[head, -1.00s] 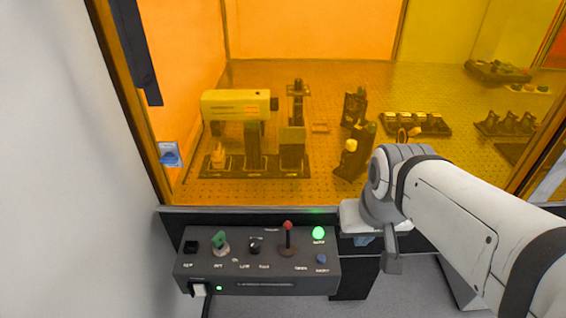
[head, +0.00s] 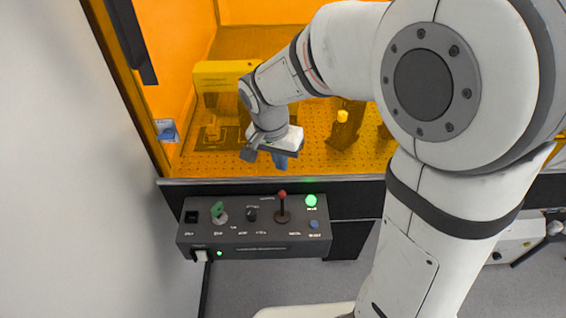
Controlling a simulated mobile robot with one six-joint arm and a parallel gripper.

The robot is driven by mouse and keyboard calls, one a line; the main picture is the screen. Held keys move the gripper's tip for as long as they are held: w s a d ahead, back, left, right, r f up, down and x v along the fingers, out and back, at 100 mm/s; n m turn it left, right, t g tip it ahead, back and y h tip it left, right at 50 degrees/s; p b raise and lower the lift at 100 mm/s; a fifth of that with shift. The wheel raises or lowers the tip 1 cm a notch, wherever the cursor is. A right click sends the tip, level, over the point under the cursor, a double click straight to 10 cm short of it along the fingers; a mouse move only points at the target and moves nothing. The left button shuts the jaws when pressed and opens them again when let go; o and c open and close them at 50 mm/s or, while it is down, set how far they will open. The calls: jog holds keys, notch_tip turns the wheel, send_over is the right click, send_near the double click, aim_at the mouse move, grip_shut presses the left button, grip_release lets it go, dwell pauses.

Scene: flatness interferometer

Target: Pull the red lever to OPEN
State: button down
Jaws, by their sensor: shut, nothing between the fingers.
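The red lever (head: 282,205) stands near the right half of the dark control panel (head: 245,239) in the head view. It has a red knob on a thin dark stem and a round base, and it looks roughly upright. The small labels around it are too blurred to read for sure. My gripper (head: 281,163) is shut and empty. In the picture it is above the red knob, with a visible gap between them. Part of the fingers is hidden behind the white gripper body.
A white wall (head: 70,180) is at left.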

aim_at(282, 205)
jog(key=shift+a+f, duration=0.1)
jog(key=shift+f, duration=0.05)
jog(key=f, duration=0.3)
jog(key=d+f, duration=0.1)
jog(key=f, duration=0.2)
jog(key=w+f+p, duration=0.1)
jog(key=f, duration=0.2)
jog(key=shift+d+f, duration=0.2)
jog(key=shift+f, duration=0.15)
jog(key=shift+a, duration=0.1)
jog(key=shift+s+f+b, duration=0.1)
jog(key=shift+b, duration=0.5)
jog(key=shift+s+a+t+b, duration=0.1)
jog(key=shift+t+b, duration=0.2)
jog(key=shift+b, duration=0.05)
jog(key=shift+d+r+b, duration=0.2)
jog(key=shift+b, duration=0.2)
